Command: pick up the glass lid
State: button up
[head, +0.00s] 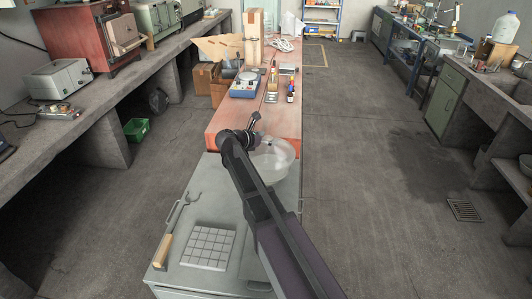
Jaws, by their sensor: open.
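A clear, round glass piece, which looks like the glass lid (279,158), lies on the grey bench top near the join with the orange-red top. My arm reaches up from the lower right and covers its left side. My gripper (254,122) is at the far end of the arm, just above and left of the glass in the picture. It is small and dark, and its jaws are open with nothing seen between them. I cannot tell how high it is above the glass.
On the orange-red top stand a blue-and-grey device (245,84), small bottles (291,92) and a tall cardboard box (253,38). A white grid tile (208,246) and a wood-handled tool (162,251) lie at the front left. The floor on the right is clear.

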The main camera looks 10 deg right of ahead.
aim_at(268, 137)
dwell(0.5)
grip_shut()
jog(key=shift+r, duration=0.25)
notch_tip(268, 137, up, 3)
jog(key=p, duration=0.4)
jog(key=shift+r, duration=0.2)
jog(key=s+a+r+p, duration=0.1)
jog(key=s+a, duration=0.8)
jog(key=s, duration=0.4)
jog(key=shift+a, duration=0.25)
jog(key=shift+r, duration=0.1)
